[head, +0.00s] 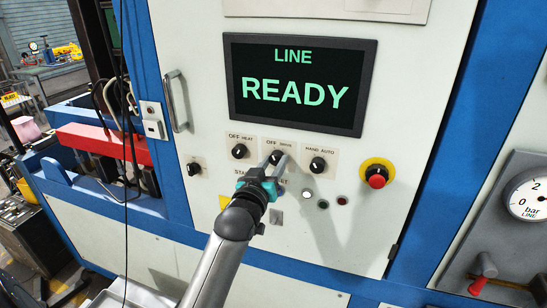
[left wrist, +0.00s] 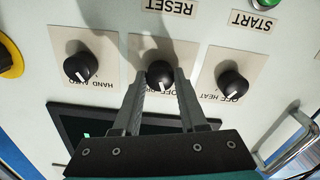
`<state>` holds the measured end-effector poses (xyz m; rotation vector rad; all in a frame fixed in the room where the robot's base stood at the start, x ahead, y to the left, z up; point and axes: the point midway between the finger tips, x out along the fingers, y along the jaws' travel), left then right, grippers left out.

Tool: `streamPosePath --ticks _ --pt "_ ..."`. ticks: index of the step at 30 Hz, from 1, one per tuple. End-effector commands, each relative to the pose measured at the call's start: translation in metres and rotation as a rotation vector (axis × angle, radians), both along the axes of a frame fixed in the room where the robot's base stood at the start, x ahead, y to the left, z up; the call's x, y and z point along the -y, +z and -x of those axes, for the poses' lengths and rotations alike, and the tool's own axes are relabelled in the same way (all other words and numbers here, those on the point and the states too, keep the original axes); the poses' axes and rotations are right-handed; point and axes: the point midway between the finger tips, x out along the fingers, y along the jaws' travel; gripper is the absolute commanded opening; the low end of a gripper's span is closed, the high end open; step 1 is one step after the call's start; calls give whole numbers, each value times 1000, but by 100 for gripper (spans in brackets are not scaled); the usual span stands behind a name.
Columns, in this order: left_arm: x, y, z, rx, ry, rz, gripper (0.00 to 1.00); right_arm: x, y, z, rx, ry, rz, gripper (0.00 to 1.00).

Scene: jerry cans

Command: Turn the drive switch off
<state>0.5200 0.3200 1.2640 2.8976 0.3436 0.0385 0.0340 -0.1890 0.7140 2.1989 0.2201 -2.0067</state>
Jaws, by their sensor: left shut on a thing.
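The drive switch (head: 275,157) is a black round knob on a pale plate marked OFF and DRIVE, in the middle of a row of three knobs on the white panel. In the left wrist view, upside down, the drive knob (left wrist: 159,74) sits between my two fingers. My left gripper (head: 278,161) is shut on this knob, with a finger on each side (left wrist: 160,82). The fingers partly cover the plate's lettering. My right gripper is not in view.
The heat knob (head: 239,151) and the hand/auto knob (head: 318,165) stand close on either side. A red emergency button (head: 376,177) is further right. Small push buttons (head: 323,204) lie below. The screen (head: 297,85) above reads LINE READY. A door handle (head: 175,101) juts out at left.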

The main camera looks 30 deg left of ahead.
Motion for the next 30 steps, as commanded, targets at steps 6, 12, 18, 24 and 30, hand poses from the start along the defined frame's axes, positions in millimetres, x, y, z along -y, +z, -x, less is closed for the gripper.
streamPosePath --ticks 6,12,18,24,30 --pt "0 1 0 19 1 83 0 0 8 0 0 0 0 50" --pt "0 0 0 27 0 113 0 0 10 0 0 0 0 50" --pt "0 0 0 29 0 119 0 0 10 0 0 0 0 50" --pt "0 0 0 29 0 119 0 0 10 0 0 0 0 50" --pt "0 0 0 28 0 117 64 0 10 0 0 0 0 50"
